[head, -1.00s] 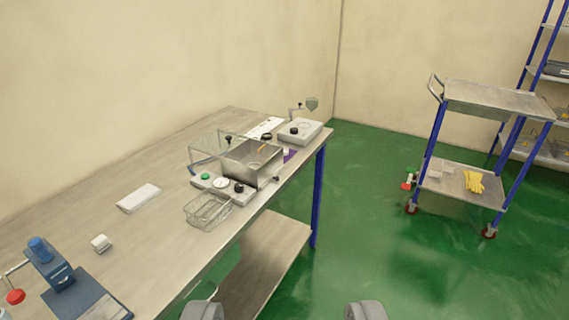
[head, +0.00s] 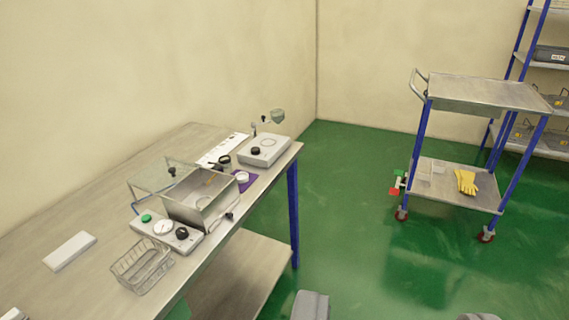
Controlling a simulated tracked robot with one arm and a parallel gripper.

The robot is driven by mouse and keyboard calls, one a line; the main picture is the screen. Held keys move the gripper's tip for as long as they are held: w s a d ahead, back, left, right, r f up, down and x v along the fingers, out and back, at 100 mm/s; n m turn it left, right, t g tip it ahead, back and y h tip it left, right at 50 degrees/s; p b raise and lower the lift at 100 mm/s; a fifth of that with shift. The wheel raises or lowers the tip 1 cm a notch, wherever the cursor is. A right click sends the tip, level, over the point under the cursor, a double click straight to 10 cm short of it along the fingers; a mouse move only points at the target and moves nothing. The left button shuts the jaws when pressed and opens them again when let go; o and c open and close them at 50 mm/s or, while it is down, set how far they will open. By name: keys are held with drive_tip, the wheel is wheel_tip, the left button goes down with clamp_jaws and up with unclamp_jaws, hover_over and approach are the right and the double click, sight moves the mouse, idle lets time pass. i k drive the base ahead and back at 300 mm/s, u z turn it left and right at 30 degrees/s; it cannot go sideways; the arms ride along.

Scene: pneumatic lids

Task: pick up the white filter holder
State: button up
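A white block (head: 15,314) is cut off at the lower left edge. My gripper (head: 394,312) shows only as two grey fingertips at the bottom edge, wide apart with nothing visible between them. It is open and well apart from the bench items.
The bench (head: 95,190) holds an open steel box (head: 200,198) with a clear lid, a wire basket (head: 142,265), a flat white block (head: 69,251) and a hotplate-like unit (head: 264,150). A trolley (head: 487,92) stands right. Green floor between them is clear.

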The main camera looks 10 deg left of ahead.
sight(243, 177)
drive_tip(key=i, duration=1.3)
drive_tip(key=u, duration=0.9)
drive_tip(key=i, duration=0.6)
drive_tip(key=u, duration=0.3)
drive_tip(key=k, duration=0.9)
drive_tip(key=u, duration=0.15)
drive_tip(key=i, duration=0.9)
drive_tip(key=z, duration=0.1)
